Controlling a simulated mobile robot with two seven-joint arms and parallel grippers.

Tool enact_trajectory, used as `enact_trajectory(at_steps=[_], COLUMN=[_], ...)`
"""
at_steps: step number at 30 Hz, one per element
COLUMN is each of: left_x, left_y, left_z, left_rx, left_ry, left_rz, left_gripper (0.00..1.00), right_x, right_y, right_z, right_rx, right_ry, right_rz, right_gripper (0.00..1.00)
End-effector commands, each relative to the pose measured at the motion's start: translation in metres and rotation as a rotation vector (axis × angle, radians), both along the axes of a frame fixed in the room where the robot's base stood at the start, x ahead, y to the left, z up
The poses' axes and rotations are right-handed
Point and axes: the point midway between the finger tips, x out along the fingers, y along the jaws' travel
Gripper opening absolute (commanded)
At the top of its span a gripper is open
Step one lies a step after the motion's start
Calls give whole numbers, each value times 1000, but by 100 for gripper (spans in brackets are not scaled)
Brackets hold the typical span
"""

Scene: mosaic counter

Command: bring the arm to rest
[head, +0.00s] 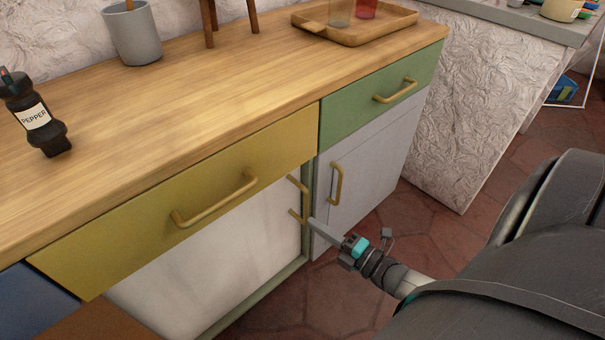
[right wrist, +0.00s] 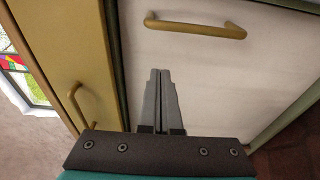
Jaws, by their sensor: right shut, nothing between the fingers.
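My right gripper (head: 314,224) reaches in from the lower right in the head view, low in front of the cabinets. Its fingers are together and hold nothing. In the head view the fingertips appear close to the brass handle (head: 304,201) of the white cabinet door (head: 215,265). In the right wrist view the shut fingers (right wrist: 160,75) point at the white door (right wrist: 225,85), and its handle (right wrist: 195,27) lies beyond the tips, with a visible gap in the picture. My left gripper is in neither view.
A yellow drawer (head: 130,233) with a brass handle (head: 215,200) is above the white door. A green drawer (head: 350,113) and grey door (head: 375,160) stand right. The wooden counter (head: 190,95) holds a pepper grinder (head: 35,115), grey cup (head: 133,35) and tray (head: 355,33). Open floor (head: 425,225) lies right.

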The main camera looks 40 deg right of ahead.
Motion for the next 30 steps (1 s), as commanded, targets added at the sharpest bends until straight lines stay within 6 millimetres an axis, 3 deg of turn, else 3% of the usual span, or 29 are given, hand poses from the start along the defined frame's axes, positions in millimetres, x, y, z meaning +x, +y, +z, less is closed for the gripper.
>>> enact_trajectory(at_steps=[6,18,23,30], left_x=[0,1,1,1], left_y=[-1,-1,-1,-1], left_z=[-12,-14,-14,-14], left_rx=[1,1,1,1], left_ry=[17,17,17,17], left_rz=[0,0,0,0], left_gripper=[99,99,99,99], right_x=[-24,-26,-16,-2], right_y=[-5,-3,14,51], right_z=[0,-2,-13,-34], right_rx=[0,17,117,367], right_ry=[1,16,125,394], right_rz=[0,-4,-39,-160], right_gripper=[0,0,0,0])
